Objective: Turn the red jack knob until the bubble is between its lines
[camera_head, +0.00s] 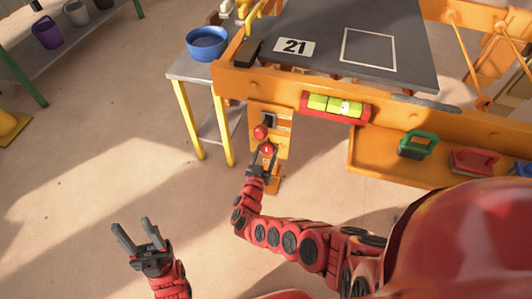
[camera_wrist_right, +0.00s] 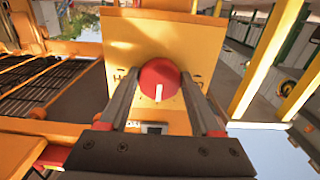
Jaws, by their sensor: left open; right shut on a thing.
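The red jack knob (camera_wrist_right: 158,76), with a white mark on its face, sits on an orange block. My right gripper (camera_wrist_right: 160,98) is shut on this knob, with one finger on each side. In the head view the knob (camera_head: 267,149) shows at the tips of my right gripper (camera_head: 264,157), below the bench edge. The spirit level (camera_head: 335,106) has a red frame and a green vial on the bench front. Its pale bubble looks right of the vial's middle; its exact place against the lines is too small to tell. My left gripper (camera_head: 131,223) is open and empty over the floor.
Another red knob or button (camera_head: 260,132) sits on the orange panel just above. A grey plate marked 21 (camera_head: 390,30) tops the orange bench. A blue bowl (camera_head: 207,43) stands on a side table. Green (camera_head: 418,145) and red (camera_head: 474,161) handled things lie on the right shelf.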

